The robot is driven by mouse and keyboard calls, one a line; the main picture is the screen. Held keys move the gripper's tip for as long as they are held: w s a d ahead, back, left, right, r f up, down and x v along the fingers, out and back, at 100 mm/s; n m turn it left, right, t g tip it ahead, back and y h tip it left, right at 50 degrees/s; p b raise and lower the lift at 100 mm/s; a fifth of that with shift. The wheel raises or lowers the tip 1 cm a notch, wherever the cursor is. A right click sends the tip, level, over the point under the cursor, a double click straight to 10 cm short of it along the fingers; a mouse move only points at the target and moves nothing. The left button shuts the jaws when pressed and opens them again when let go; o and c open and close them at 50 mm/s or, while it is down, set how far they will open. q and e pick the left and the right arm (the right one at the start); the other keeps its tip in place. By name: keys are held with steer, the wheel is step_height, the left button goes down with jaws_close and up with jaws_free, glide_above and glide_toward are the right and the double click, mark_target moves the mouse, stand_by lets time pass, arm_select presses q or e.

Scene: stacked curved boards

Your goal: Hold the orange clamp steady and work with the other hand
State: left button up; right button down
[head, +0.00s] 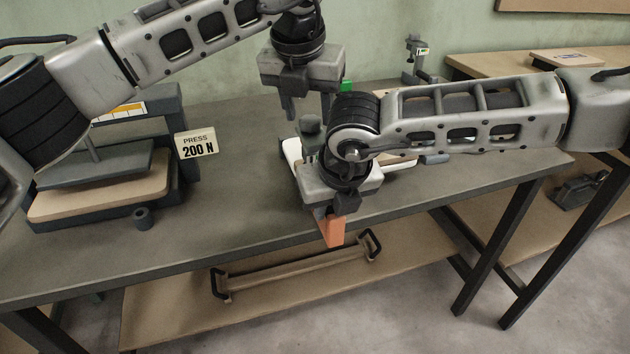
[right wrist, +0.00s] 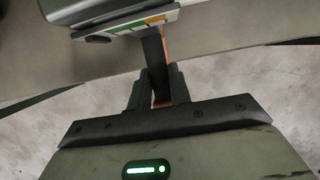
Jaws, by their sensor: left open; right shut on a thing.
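The orange clamp (head: 331,232) hangs below my right gripper (head: 337,208) at the table's front edge. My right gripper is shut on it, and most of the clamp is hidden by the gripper. In the right wrist view the fingers (right wrist: 158,92) close around a dark piece with an orange edge, the clamp (right wrist: 166,42). My left gripper (head: 307,110) is open and points down, above and behind the right one. A dark knob-like part (head: 310,125) shows just below it. A white-edged piece (head: 291,150) lies on the table, partly hidden by my right arm.
A press (head: 105,205) with a "PRESS 200 N" sign (head: 197,144) stands on the table (head: 230,215) at left, a small dark ring (head: 142,217) before it. Table between press and grippers is clear.

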arm_select(q)
steer(key=shift+x, duration=0.9)
steer(key=shift+c, duration=0.4)
steer(key=c, duration=0.6)
steer(key=shift+a+m, duration=0.1)
steer(key=shift+m, duration=0.9)
steer(key=shift+h, duration=0.3)
steer(key=shift+m, duration=0.9)
steer(key=shift+m+g+h, duration=0.3)
steer(key=shift+m, duration=0.6)
